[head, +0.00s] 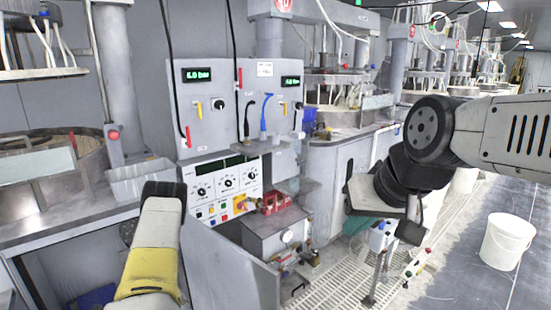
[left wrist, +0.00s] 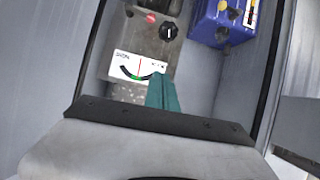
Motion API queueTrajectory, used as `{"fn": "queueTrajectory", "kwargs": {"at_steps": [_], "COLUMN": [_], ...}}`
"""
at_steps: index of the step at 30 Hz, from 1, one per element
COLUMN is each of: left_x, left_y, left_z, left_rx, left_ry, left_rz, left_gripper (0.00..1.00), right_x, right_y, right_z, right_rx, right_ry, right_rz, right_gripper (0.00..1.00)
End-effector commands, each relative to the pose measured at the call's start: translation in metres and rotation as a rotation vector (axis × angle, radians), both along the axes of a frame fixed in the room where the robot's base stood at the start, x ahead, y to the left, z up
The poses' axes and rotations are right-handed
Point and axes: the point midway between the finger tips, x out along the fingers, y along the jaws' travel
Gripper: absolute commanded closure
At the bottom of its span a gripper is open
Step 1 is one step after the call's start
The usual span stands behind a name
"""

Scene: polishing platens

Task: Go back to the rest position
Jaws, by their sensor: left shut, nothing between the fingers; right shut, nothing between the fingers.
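My right arm comes in from the right in the head view.
A grey control panel (head: 212,140) stands in the middle, with a metal bench (head: 60,222) at left. A grey bin (head: 142,182) sits on the bench. A white bucket (head: 506,243) stands on the floor at right. A blue box (left wrist: 222,22) shows in the wrist view.

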Motion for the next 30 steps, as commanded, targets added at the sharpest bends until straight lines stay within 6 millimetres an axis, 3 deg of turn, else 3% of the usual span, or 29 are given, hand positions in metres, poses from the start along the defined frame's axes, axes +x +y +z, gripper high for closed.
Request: {"fn": "queueTrajectory", "kwargs": {"at_steps": [5,8,12,16,23,30], "left_x": [0.026,0.041,0.053,0.052,0.017,-0.060], "left_y": [-0.015,-0.032,-0.068,-0.106,-0.180,-0.252], "left_z": [0.052,0.095,0.162,0.224,0.329,0.420], "left_rx": [-0.067,-0.124,-0.213,-0.287,-0.382,-0.417], "left_ry": [0.010,0.023,0.054,0.084,0.150,0.234], "left_rz": [-0.004,-0.021,-0.069,-0.135,-0.293,-0.489], "left_gripper": [1.00,1.00,1.00,1.00,1.00,1.00], "right_x": [0.000,0.000,0.000,0.000,0.000,0.000], "right_y": [0.000,0.000,0.000,0.000,0.000,0.000], "right_z": [0.000,0.000,0.000,0.000,0.000,0.000], "right_rx": [0.000,0.000,0.000,0.000,0.000,0.000], "right_ry": [0.000,0.000,0.000,0.000,0.000,0.000], "right_rz": [0.000,0.000,0.000,0.000,0.000,0.000], "right_gripper": [1.00,1.00,1.00,1.00,1.00,1.00]}}
